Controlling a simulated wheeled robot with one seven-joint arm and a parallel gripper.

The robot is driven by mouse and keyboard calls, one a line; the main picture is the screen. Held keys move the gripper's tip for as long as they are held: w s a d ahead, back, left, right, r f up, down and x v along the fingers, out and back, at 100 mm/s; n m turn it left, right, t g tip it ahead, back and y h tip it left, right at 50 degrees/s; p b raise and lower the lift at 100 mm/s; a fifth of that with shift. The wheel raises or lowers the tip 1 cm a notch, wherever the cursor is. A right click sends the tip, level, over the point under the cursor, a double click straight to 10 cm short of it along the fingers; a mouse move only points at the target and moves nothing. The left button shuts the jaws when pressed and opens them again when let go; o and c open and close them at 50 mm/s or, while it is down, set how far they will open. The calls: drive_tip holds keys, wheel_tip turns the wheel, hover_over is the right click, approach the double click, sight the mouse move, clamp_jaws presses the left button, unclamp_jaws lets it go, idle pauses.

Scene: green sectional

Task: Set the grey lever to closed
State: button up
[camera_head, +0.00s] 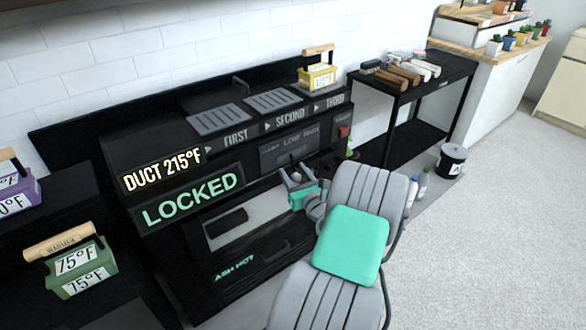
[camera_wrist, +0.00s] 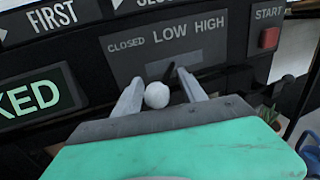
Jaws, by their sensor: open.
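The grey lever (camera_wrist: 157,95) shows in the wrist view as a pale round knob on a short dark stem. It stands out from a dark panel (camera_wrist: 200,58) marked CLOSED, LOW and HIGH. The stem's foot looks to be below LOW, but the exact setting is hard to tell. My gripper (camera_wrist: 160,76) is open, with one finger on each side of the knob and gaps showing. In the head view my gripper (camera_head: 296,173) is in front of the panel (camera_head: 290,148), and the lever is too small there to make out clearly.
A red START button (camera_wrist: 269,38) is right of the panel. A lit LOCKED sign (camera_head: 193,201) and a DUCT 215°F sign (camera_head: 162,171) are at left. A yellow block with a wooden handle (camera_head: 317,77) stands on top. A black side table (camera_head: 440,70) stands right.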

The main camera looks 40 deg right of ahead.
drive_tip(key=shift+s+a, duration=0.95)
drive_tip(key=shift+s, duration=0.3)
drive_tip(key=shift+s+a, duration=0.9)
drive_tip(key=shift+s, duration=0.3)
drive_tip(key=shift+r+p, duration=0.1)
drive_tip(key=shift+p, duration=0.35)
drive_tip(key=b, duration=0.4)
approach(294, 180)
drive_tip(key=shift+s, duration=0.1)
drive_tip(key=shift+a, duration=0.1)
drive_tip(key=shift+c, duration=0.3)
